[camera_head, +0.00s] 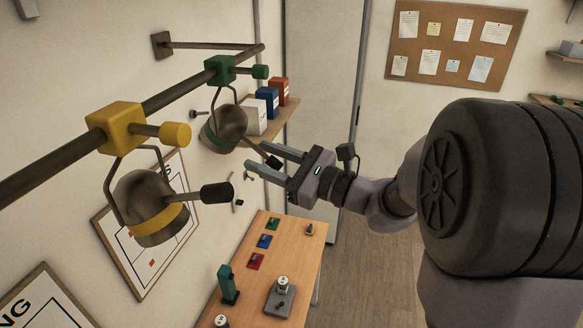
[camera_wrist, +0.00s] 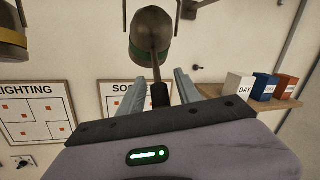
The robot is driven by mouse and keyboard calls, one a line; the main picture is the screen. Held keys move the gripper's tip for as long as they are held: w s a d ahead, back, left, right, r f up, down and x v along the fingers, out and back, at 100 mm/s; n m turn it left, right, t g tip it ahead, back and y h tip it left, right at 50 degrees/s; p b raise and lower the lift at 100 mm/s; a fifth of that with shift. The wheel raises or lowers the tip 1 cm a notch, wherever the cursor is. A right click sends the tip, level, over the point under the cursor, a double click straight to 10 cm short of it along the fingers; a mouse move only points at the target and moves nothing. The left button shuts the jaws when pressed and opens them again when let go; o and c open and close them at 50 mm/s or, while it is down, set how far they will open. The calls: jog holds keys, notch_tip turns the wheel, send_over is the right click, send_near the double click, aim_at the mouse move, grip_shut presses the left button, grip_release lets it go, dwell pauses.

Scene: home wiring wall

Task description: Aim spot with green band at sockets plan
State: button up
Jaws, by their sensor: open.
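The spot with the green band (camera_head: 224,128) hangs by a bent yoke from a green clamp (camera_head: 219,70) on the dark rail. It also shows in the wrist view (camera_wrist: 152,38), with its dark handle (camera_wrist: 160,94) sticking out towards me. My gripper (camera_head: 260,158) is open, its fingers on either side of the handle's end; I cannot tell whether either finger touches it. The sockets plan (camera_wrist: 133,100) is a framed white board on the wall, partly hidden by my gripper; only "SO" of its title reads. In the head view the plan (camera_head: 150,275) is partly behind the yellow-banded spot.
A yellow-banded spot (camera_head: 150,205) hangs nearer on the same rail (camera_head: 165,97). The lighting plan (camera_wrist: 36,112) is left of the sockets plan. A shelf (camera_wrist: 243,105) with coloured boxes is at the right. A wooden table (camera_head: 285,250) with small items stands below.

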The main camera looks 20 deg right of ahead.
jog(key=b+v, duration=0.4)
jog(key=v, duration=1.2)
jog(key=shift+b, duration=0.35)
